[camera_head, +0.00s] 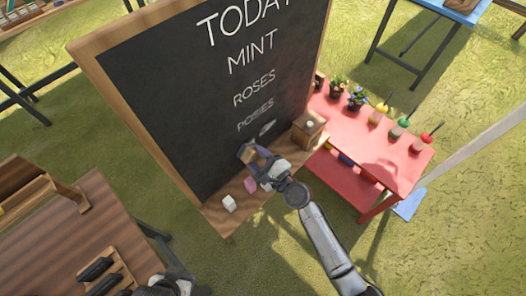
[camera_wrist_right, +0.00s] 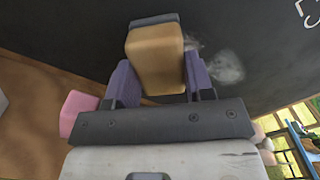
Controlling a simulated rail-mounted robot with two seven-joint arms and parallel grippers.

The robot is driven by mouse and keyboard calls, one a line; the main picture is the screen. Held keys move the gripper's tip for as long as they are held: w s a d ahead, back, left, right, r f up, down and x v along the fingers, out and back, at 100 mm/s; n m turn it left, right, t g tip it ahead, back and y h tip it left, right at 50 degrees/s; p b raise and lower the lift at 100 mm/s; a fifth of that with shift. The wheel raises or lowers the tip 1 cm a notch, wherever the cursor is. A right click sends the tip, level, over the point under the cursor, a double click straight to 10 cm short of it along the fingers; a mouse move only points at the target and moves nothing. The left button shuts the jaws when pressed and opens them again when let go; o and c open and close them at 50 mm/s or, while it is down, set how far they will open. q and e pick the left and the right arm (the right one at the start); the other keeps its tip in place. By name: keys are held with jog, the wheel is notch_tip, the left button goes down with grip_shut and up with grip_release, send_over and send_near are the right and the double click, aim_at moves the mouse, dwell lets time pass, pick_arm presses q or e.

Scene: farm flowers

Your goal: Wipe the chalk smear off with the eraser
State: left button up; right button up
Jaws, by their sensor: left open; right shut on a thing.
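The chalkboard (camera_head: 165,110) stands tilted in the view, with white lettering. A whitish chalk smear (camera_head: 268,128) lies low on it, under the last word; in the right wrist view the smear (camera_wrist_right: 226,68) is a pale cloud just right of the fingers. My right gripper (camera_head: 257,162) is shut on the eraser (camera_wrist_right: 155,58), a block with a tan body and a darker top. The eraser is close to the board, left of the smear; I cannot tell whether it touches. My left gripper (camera_head: 165,287) is at the bottom edge, partly cut off, open.
The board's wooden ledge (camera_head: 235,220) carries a white block (camera_head: 229,203), a pink block (camera_head: 250,185) and a wooden box (camera_head: 309,124). A red table (camera_head: 385,155) with pots and bottles stands to the right. A brown table (camera_head: 60,250) with a dark tool rack is lower left.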

jog(key=shift+s+a+r, duration=0.15)
jog(key=shift+s+a, duration=0.05)
jog(key=shift+a, duration=0.1)
jog(key=shift+r+p, duration=0.35)
jog(key=shift+p, duration=0.1)
jog(key=shift+w+d+f+b, duration=0.1)
jog(key=shift+w+d+b, duration=0.25)
jog(key=shift+d, duration=0.1)
jog(key=shift+w+d+b, duration=0.4)
jog(key=shift+w+d, duration=0.5)
jog(key=shift+d, duration=0.15)
jog(key=shift+w+d+f+b, duration=0.1)
jog(key=shift+w+d+b, duration=0.5)
jog(key=shift+w+d, duration=0.65)
jog(key=shift+w, duration=0.05)
jog(key=shift+w+d+b, duration=0.9)
jog(key=shift+w+b, duration=0.05)
jog(key=shift+w+d, duration=0.25)
jog(key=shift+w+d+b, duration=0.7)
jog(key=shift+d+b, duration=0.1)
jog(key=shift+w+d, duration=0.4)
pick_arm(q)
notch_tip(320, 180, down, 4)
jog(key=shift+r+t, duration=0.25)
jog(key=shift+t, duration=0.05)
jog(key=shift+r, duration=0.1)
pick_arm(e)
jog(key=shift+a, duration=0.15)
